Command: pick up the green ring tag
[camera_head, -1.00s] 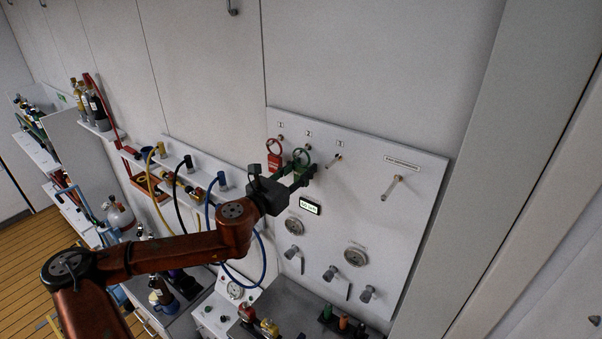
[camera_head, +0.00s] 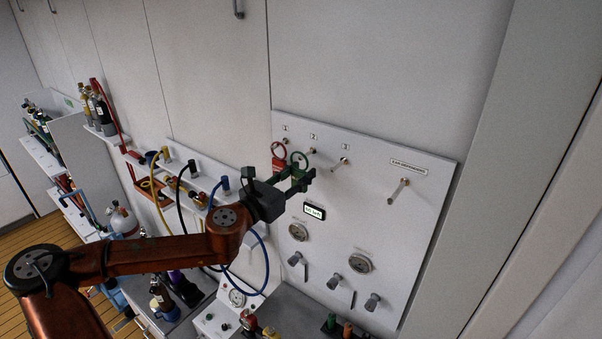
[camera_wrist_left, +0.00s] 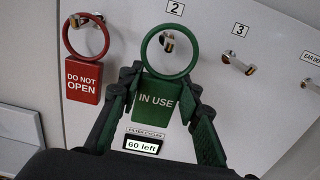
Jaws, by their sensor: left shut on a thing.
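The green ring tag, marked IN USE, shows in the left wrist view (camera_wrist_left: 166,100) and the head view (camera_head: 299,161). My left gripper (camera_head: 301,181) is shut on the tag's plate, with a finger on each side of it in the left wrist view (camera_wrist_left: 163,108). The ring stands above the fingers. The peg under label 2 (camera_wrist_left: 168,43) shows inside the ring; I cannot tell whether the ring is still around it. My right gripper is not in view.
A red DO NOT OPEN tag (camera_wrist_left: 83,80) hangs on peg 1, close left of my gripper. Peg 3 (camera_head: 341,164) and another peg (camera_head: 399,191) are bare. Gauges and knobs (camera_head: 360,263) sit lower on the white panel (camera_head: 400,235). Hoses (camera_head: 180,200) hang to the left.

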